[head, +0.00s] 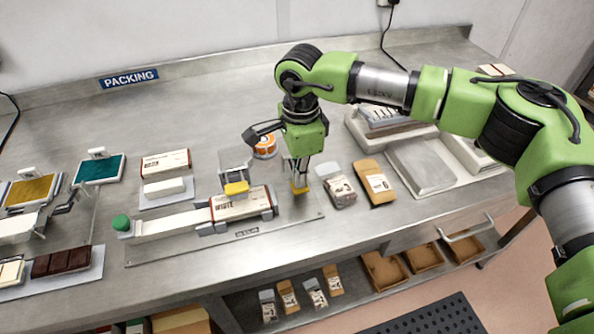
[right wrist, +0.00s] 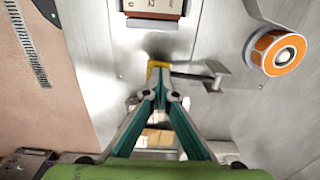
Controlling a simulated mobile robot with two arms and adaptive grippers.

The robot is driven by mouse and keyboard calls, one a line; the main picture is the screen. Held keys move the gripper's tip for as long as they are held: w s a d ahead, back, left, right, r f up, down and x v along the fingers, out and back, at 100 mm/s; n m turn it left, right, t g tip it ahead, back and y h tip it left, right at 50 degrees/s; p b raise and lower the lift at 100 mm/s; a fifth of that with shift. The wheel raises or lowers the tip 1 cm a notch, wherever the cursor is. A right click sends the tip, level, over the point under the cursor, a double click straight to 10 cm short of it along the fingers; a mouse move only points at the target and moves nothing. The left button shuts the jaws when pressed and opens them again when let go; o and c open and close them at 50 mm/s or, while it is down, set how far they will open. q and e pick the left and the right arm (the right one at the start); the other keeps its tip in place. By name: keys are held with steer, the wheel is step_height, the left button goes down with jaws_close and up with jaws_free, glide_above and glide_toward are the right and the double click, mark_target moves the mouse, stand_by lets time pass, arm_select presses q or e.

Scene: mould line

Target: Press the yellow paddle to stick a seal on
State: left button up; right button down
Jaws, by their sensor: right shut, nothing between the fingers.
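The yellow paddle (head: 300,187) is at the right end of the sealing fixture (head: 247,233). It also shows in the right wrist view (right wrist: 157,65), in front of my fingertips. My right gripper (head: 301,172) is shut and empty, pointing down just above the paddle; I cannot tell whether they touch. A white and brown carton (head: 240,203) lies in the fixture, left of my gripper. A second yellow part (head: 237,188) sits over that carton. An orange-sided roll (head: 265,147) stands behind; it also shows in the right wrist view (right wrist: 283,50). My left gripper is not in view.
A green knob (head: 121,222) is at the fixture's left end. A metal tray (head: 421,167) is further right. The bench front is fairly clear.

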steer(key=shift+f+b, duration=0.45)
steer(key=shift+f, duration=0.3)
steer(key=shift+s+r, duration=0.15)
steer(key=shift+r, duration=0.15)
steer(key=shift+w+r+p, duration=0.2)
steer(key=shift+r+p, duration=0.9)
steer(key=shift+r, duration=1)
steer(key=shift+r+p, duration=1.15)
steer(key=shift+r, duration=1.65)
